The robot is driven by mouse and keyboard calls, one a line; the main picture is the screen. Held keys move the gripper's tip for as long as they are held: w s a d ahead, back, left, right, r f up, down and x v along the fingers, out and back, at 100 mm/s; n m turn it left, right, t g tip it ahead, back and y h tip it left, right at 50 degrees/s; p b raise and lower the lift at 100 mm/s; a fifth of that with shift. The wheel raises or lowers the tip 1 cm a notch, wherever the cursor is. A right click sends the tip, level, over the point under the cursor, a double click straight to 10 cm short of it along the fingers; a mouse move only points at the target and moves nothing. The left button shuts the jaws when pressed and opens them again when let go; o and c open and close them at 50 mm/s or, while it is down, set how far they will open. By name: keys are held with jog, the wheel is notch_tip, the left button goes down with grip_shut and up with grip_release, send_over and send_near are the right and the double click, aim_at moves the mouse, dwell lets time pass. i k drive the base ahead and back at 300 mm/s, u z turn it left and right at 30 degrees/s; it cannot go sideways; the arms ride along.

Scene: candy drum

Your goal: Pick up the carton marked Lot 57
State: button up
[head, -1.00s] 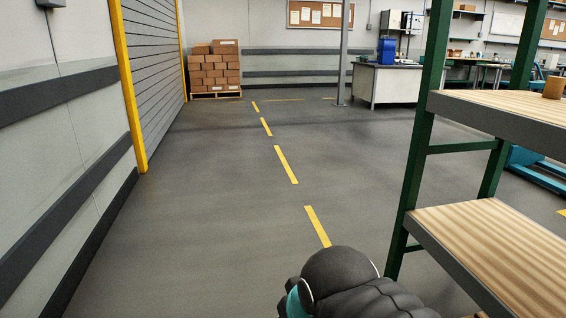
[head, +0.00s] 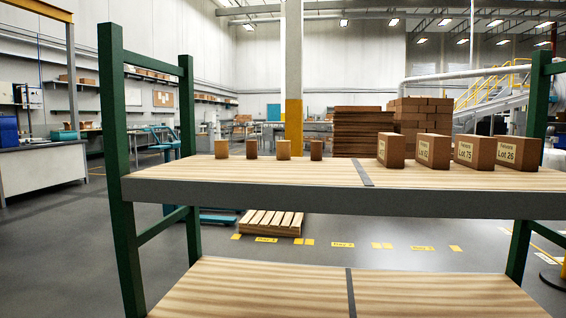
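Several brown cartons with pale labels stand upright in a row on the right part of the upper shelf. One carton (head: 474,152) reads Lot 75, and the rightmost carton (head: 517,154) reads Lot 26. The label on the carton to their left (head: 432,151) starts with Lot but its number is unclear. The leftmost carton (head: 391,150) is turned partly away and its number is too small to read. I cannot make out Lot 57 on any label. My gripper is not in the current head view.
The shelf rack has a wooden upper board (head: 270,171), a lower board (head: 290,290) and green posts (head: 120,170). Several small brown pieces (head: 284,150) stand on the upper board's left half. A pallet (head: 270,222) lies on the floor behind. Open floor shows at left.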

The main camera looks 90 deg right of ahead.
aim_at(391, 146)
jog(key=z, duration=1.8)
